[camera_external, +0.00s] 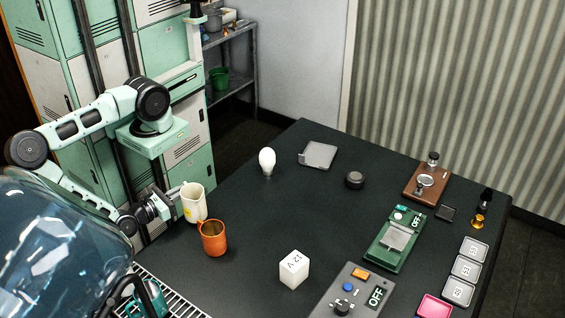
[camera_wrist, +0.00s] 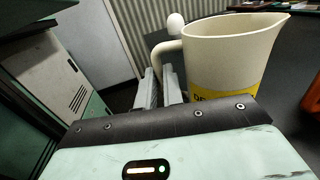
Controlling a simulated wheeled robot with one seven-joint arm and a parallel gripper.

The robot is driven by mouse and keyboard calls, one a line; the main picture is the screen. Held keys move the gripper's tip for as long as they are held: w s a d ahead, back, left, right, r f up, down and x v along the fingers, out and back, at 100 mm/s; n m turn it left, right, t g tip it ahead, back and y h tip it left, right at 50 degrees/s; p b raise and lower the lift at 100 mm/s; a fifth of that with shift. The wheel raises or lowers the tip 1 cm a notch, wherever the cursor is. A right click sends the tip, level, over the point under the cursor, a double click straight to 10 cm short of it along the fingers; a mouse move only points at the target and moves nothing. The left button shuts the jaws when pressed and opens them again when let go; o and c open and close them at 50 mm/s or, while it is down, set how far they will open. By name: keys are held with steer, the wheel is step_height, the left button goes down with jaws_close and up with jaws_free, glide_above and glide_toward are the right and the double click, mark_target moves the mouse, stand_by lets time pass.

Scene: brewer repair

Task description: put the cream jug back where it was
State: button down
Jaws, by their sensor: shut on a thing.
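The cream jug (camera_external: 194,202) is upright at the left edge of the dark table, with a yellow patch on its side. My gripper (camera_external: 170,203) is at its left side, shut on its handle. In the wrist view the jug (camera_wrist: 230,60) fills the upper right, with its spout to the right, and my gripper's fingers (camera_wrist: 165,85) are at the handle. I cannot tell whether the jug's base touches the table or is slightly above it.
An orange mug (camera_external: 213,238) stands close to the jug, in front and right. A white bulb (camera_external: 267,160), a grey tray (camera_external: 318,154), a dark round knob (camera_external: 355,180) and a white 12 V block (camera_external: 293,269) stand farther right. The table (camera_external: 245,215) is clear between them.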

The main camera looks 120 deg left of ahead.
steer(key=shift+s+f, duration=0.1)
steer(key=shift+f, duration=0.05)
steer(key=w+a+r+m+t+h+b, duration=0.1)
steer(key=w+a+r+m+t, duration=0.15)
steer(key=w+a, duration=0.45)
steer(key=w+a+r+m+t+h+b, duration=0.1)
steer(key=w+a+r+t+h, duration=0.2)
steer(key=w, duration=0.8)
steer(key=w+a+r+m+t+b, duration=0.1)
steer(key=w+a+r+m+t, duration=0.25)
steer(key=w, duration=0.55)
steer(key=w+a+m+t+h+b, duration=0.1)
steer(key=w+a+t+h+b, duration=0.1)
steer(key=w+a+h, duration=0.45)
steer(key=shift+s+a+f+y+p, duration=0.3)
steer(key=shift+f+y, duration=0.2)
steer(key=shift+f, duration=1.15)
steer(key=shift+s+a+f+y+p, duration=0.25)
steer(key=shift+f+y, duration=0.2)
steer(key=shift+f, duration=1.25)
steer(key=shift+s+a+f+y+p, duration=0.25)
steer(key=shift+f+y, duration=0.25)
steer(key=shift+f, duration=1.15)
steer(key=shift+f, duration=0.1)
steer(key=c, duration=1.5)
jaws_free()
steer(key=shift+f, duration=0.1)
steer(key=shift+c, duration=0.2)
